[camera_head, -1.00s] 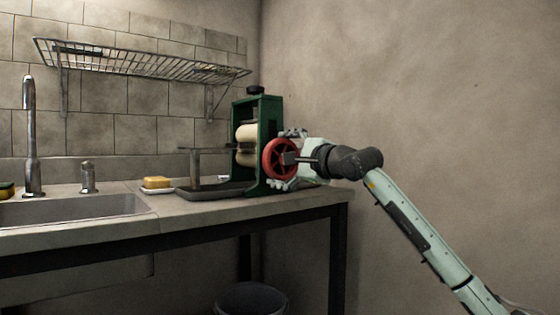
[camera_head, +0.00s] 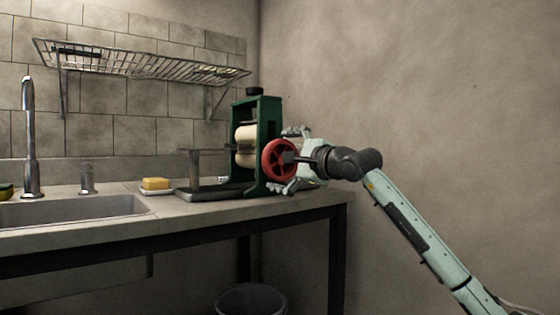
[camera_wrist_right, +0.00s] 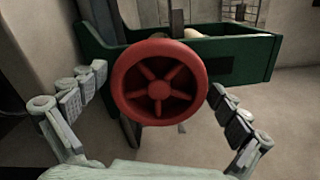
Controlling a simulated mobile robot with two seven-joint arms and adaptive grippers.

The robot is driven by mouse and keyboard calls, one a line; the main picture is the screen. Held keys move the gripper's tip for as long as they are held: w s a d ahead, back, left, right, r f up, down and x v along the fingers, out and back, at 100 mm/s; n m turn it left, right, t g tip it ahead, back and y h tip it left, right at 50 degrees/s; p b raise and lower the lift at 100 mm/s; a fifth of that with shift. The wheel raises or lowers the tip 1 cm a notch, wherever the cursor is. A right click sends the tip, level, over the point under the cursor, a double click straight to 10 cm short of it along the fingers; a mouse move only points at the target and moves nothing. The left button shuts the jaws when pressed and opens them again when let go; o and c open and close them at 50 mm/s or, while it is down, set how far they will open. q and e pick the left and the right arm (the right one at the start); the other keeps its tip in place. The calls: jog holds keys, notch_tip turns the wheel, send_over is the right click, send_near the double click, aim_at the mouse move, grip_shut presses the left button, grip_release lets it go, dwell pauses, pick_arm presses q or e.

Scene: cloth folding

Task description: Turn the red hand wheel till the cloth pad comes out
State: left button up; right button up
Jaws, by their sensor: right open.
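The red hand wheel (camera_head: 278,159) is on the right side of the green-framed roller press (camera_head: 268,118), which stands on the counter. Cream rollers (camera_head: 245,142) sit in the frame. No cloth pad can be made out. My left gripper is not in view.
A dark tray (camera_head: 205,194) lies at the press's left. A yellow sponge (camera_head: 156,184) on a dish, a sink (camera_head: 75,208) and a tap (camera_head: 31,140) are further left. A wire rack (camera_head: 140,65) hangs above. A bucket (camera_head: 250,300) stands below the counter.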

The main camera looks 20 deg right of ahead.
jog(key=shift+s, duration=0.1)
jog(key=v, duration=1.1)
jog(key=shift+s+d, duration=0.15)
jog(key=shift+s, duration=0.25)
